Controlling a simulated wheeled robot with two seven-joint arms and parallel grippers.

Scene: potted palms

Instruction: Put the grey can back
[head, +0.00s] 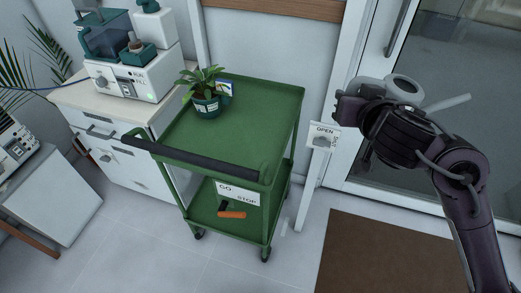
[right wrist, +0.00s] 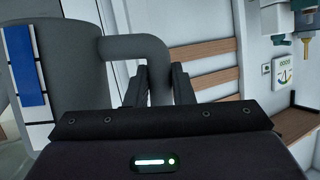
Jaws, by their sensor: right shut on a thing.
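The grey can (head: 404,86), a watering can with a spout, is held up at the right, in front of the glass door. My right gripper (head: 385,118) hides much of its body. In the right wrist view the can (right wrist: 75,65) fills the left side, and its handle (right wrist: 150,48) passes between the fingers of my right gripper (right wrist: 158,88), which is shut on it. A blue-and-white panel overlaps the can's left side there. My left gripper is out of both views.
A green trolley (head: 250,115) with a potted plant (head: 206,104) on top stands in the middle; an orange-handled tool (head: 232,214) is on its lower shelf. A brown mat (head: 385,255) lies before the door. A white cabinet (head: 120,165) is left.

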